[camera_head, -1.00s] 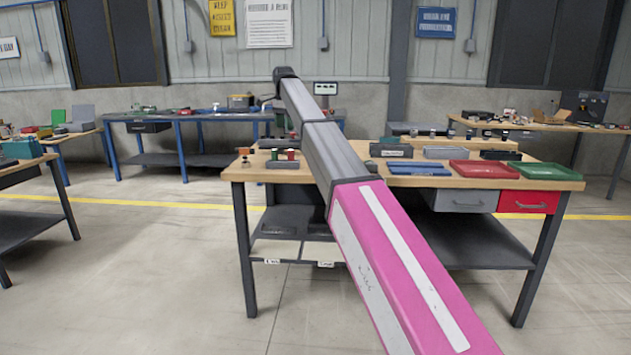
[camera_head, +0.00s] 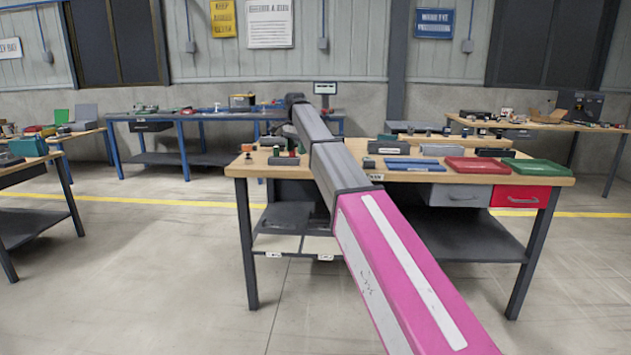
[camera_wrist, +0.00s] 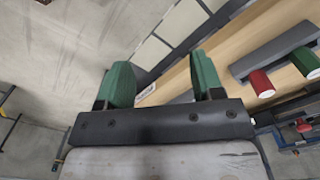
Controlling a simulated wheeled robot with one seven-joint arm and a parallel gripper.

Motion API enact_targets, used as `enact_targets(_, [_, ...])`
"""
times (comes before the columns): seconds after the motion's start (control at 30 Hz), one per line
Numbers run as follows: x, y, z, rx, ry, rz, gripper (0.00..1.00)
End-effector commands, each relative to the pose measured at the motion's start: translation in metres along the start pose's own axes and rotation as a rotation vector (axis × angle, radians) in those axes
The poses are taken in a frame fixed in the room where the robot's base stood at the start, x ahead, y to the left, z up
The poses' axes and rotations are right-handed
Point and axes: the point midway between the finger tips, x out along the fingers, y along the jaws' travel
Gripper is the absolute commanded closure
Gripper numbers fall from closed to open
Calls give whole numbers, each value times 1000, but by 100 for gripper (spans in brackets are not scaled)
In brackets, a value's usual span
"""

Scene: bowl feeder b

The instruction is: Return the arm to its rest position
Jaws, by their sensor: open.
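My gripper (camera_wrist: 163,85) shows in the wrist view with its two green fingers spread apart and nothing between them. It is over the left edge of the wooden workbench (camera_wrist: 240,45), with the bench's lower shelf and the floor beyond. In the head view my arm reaches forward over the left part of the workbench (camera_head: 530,176); the gripper itself is hidden behind the arm's far end there.
A grey block with red and green cylinders (camera_wrist: 272,52) lies near the gripper. The bench also holds a blue tray (camera_head: 413,164), a red tray (camera_head: 477,165) and a green tray (camera_head: 538,167). A blue-legged table (camera_head: 185,118) stands behind.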

Motion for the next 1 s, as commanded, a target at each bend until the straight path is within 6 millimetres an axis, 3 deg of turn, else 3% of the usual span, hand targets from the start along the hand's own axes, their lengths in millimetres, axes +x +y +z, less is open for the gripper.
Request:
enact_targets(0.27, [105,69,-7,-113,-3,4,39])
enact_targets(0.53, [231,169,-4,-285,-2,2,39])
enact_targets(0.8, [332,276,18,-457,-2,1,39])
enact_targets(1.0, [389,358,47,-584,-1,1,39])
